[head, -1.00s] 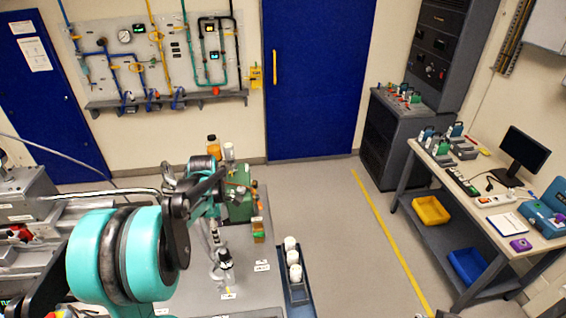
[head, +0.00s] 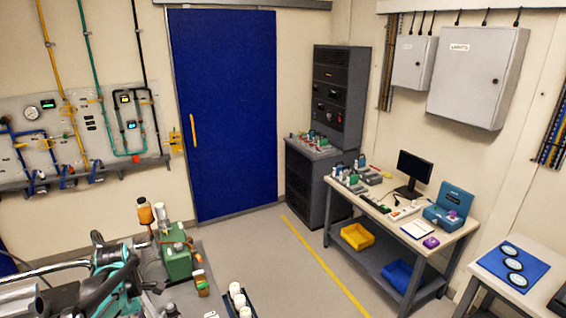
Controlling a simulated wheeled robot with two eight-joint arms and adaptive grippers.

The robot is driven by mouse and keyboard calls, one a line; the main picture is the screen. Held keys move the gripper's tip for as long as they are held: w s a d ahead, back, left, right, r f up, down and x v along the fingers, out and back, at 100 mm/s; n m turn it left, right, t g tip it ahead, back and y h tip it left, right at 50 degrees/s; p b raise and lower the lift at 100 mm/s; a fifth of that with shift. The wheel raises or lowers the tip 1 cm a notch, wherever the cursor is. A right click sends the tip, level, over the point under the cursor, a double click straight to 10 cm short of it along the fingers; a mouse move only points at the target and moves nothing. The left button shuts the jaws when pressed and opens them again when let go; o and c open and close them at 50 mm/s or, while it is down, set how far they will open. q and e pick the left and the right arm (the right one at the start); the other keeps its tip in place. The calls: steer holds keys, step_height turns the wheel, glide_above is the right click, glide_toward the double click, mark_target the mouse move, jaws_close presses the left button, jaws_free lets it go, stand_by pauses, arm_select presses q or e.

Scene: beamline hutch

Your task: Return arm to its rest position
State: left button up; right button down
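My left arm shows in the head view at the bottom left corner as dark and teal links over the near end of the grey bench. The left gripper (head: 122,283) is only partly visible among these links. Its fingertips cannot be made out, and I cannot tell whether it is open or holds anything. My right arm and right gripper are not in view.
A dark rack (head: 252,300) holds white-capped containers (head: 237,292). Open floor (head: 275,260) lies before the workbench (head: 380,207).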

arm_select(q)
steer(key=s+d+f+m+t+b, duration=0.3)
steer(key=s+d+f+m+b, duration=0.3)
steer(key=d+m+b, duration=0.5)
steer(key=s+d+f+m+t+b, duration=0.4)
steer(key=s+d+f+m+b, duration=0.2)
steer(key=d+m+b, duration=0.5)
step_height(320, 180, down, 2)
steer(key=shift+s+f+m, duration=0.2)
steer(key=shift+s+m, duration=0.05)
steer(key=shift+m, duration=0.65)
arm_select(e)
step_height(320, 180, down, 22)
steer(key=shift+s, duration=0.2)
arm_select(q)
steer(key=shift+d, duration=0.1)
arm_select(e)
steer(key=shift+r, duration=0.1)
